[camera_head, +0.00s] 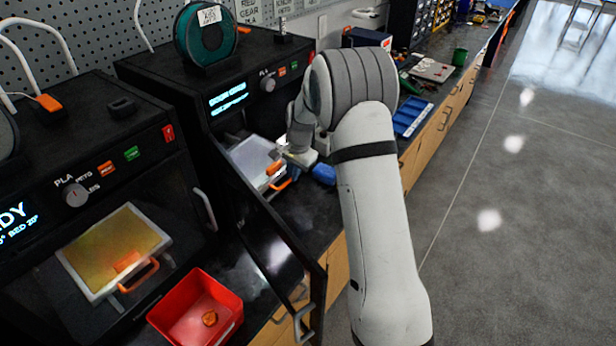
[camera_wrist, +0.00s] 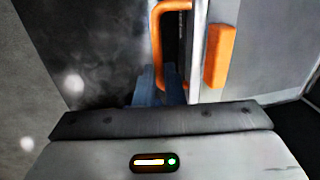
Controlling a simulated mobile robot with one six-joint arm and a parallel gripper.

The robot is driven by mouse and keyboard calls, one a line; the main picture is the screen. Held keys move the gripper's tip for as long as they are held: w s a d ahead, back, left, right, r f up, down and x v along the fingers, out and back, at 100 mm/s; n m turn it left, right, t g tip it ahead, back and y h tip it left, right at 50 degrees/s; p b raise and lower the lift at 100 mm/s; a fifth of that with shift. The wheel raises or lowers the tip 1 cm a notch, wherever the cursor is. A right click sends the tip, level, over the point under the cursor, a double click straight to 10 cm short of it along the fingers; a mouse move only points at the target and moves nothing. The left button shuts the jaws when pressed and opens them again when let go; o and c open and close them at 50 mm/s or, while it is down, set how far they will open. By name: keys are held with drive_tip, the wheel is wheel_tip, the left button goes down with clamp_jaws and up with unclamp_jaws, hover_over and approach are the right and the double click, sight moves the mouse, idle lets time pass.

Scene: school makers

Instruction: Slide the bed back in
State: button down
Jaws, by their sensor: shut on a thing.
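The pale grey bed (camera_head: 255,160) of the middle printer sticks partly out of its open front. It has an orange handle (camera_head: 279,188) and an orange block at its front edge. In the wrist view the bed (camera_wrist: 275,45) fills the right side, with the orange block (camera_wrist: 219,56) on it and the handle loop (camera_wrist: 158,35) beside it. My gripper (camera_wrist: 158,88) has its dark fingers at the near end of the handle and is shut on it. In the head view my wrist hides part of the contact. The bed's rear is inside the dark printer.
The middle printer's door (camera_head: 268,225) stands open towards the front. A second printer at left holds a yellow-topped bed (camera_head: 115,245) behind its door. A red bin (camera_head: 197,312) stands on the bench, and a blue tray (camera_head: 411,116) lies to the right. Open floor lies at right.

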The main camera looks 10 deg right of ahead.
drive_tip(key=shift+w+a, duration=0.75)
drive_tip(key=shift+w, duration=0.05)
drive_tip(key=c, duration=1.5)
unclamp_jaws()
drive_tip(key=shift+s+d+r+b, duration=0.15)
drive_tip(key=shift+d+r, duration=0.05)
drive_tip(key=shift+r, duration=1.1)
drive_tip(key=shift+s+d+r+b, duration=0.15)
drive_tip(key=shift+s+r+b, duration=0.05)
drive_tip(key=shift+r, duration=1.05)
drive_tip(key=shift+s+d+r+b, duration=0.15)
drive_tip(key=shift+d+r, duration=0.05)
drive_tip(key=shift+r, duration=1.1)
drive_tip(key=shift+c, duration=0.5)
